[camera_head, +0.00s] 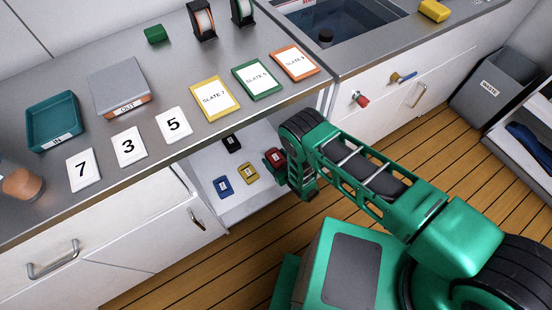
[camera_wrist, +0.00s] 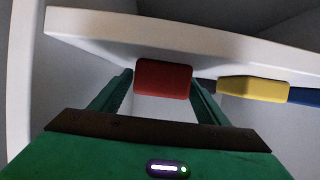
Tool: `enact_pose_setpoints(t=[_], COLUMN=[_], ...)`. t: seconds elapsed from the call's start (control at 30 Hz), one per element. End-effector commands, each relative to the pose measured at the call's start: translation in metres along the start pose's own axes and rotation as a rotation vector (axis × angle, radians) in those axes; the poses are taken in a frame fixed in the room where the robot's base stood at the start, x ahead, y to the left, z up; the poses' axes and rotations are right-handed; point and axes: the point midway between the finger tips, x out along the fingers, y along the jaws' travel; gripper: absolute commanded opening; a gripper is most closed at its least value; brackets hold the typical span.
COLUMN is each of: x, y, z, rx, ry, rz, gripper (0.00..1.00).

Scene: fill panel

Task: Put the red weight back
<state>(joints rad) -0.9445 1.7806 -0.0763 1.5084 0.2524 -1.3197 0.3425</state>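The red weight (camera_head: 276,156) is at the right of the weights in the open space under the counter. In the wrist view the red weight (camera_wrist: 163,78) fills the gap between the two green fingers of my gripper (camera_wrist: 163,88), with both fingers against its sides. My gripper (camera_head: 273,166) reaches in from the right and partly hides the weight. A black weight (camera_head: 232,143), a yellow weight (camera_head: 248,173) and a blue weight (camera_head: 222,187) sit to its left. The yellow weight (camera_wrist: 252,89) also shows in the wrist view. I cannot tell whether the red weight touches the shelf.
A pale shelf edge (camera_wrist: 200,42) runs close across the wrist view. The counter above holds number cards (camera_head: 128,146), coloured slates (camera_head: 214,98), a teal tray (camera_head: 54,120) and a grey tray (camera_head: 119,84). Cabinet doors flank the opening.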

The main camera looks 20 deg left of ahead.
Motion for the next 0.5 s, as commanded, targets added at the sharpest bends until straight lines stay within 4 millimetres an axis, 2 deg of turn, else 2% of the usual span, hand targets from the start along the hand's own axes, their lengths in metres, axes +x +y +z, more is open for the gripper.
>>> enact_pose_setpoints(t=[0.13,0.27,0.5], x=[-0.002,-0.015,-0.061], y=[0.0,0.001,0.002], z=[-0.001,0.0,0.0], rx=[0.0,0.001,0.002], ry=[0.0,-0.002,-0.004], rz=[0.001,0.002,0.003], gripper=[0.69,0.69,0.69])
